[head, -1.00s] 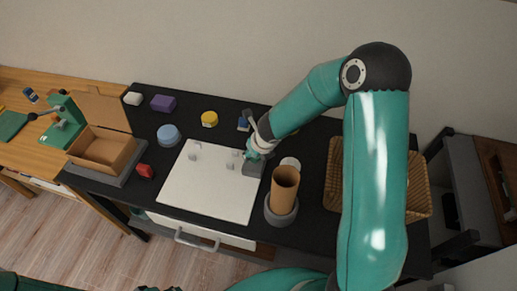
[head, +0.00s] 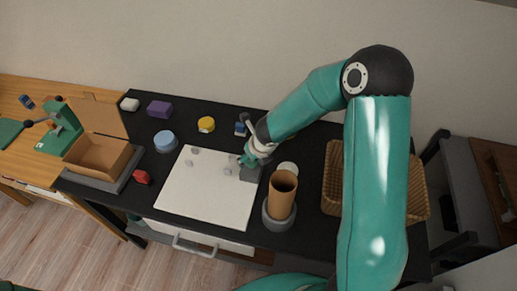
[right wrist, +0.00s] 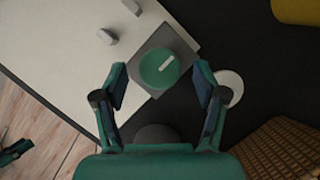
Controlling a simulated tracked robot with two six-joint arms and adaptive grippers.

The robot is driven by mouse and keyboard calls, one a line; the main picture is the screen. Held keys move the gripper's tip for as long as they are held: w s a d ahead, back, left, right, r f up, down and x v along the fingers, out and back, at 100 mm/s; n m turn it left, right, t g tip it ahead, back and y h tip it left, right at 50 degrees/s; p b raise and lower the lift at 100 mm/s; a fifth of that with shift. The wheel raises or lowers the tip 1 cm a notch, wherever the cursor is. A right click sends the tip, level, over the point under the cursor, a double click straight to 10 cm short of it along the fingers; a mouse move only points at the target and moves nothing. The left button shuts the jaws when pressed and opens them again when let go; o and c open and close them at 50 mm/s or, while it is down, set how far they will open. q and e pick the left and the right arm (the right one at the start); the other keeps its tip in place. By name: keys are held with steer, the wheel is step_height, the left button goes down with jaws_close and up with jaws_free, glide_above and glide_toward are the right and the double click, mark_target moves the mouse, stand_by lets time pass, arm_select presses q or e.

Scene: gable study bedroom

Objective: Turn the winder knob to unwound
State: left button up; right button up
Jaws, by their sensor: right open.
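The winder knob (right wrist: 159,69) is a round green knob with a white bar mark, on a grey square block (right wrist: 181,43) in the right wrist view. The bar slants from lower left to upper right. My right gripper (right wrist: 160,88) is open, one finger on each side of the knob's near part; I cannot tell whether they touch it. In the head view the grey block (head: 249,174) stands at the white board's right edge, and my right gripper (head: 252,158) hides the knob. A dark green part, apparently my left gripper (right wrist: 14,151), shows at the right wrist view's lower left.
The white board (head: 205,200) lies on the black desk with small grey pieces on it. A brown cylinder (head: 282,195) in a grey holder stands close to the block's right. A wicker basket (head: 333,190) is farther right. A cardboard box (head: 95,158) stands at left.

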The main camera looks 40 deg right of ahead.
steer(key=v, duration=1)
steer(key=shift+s+r, duration=0.25)
steer(key=shift+r, duration=0.05)
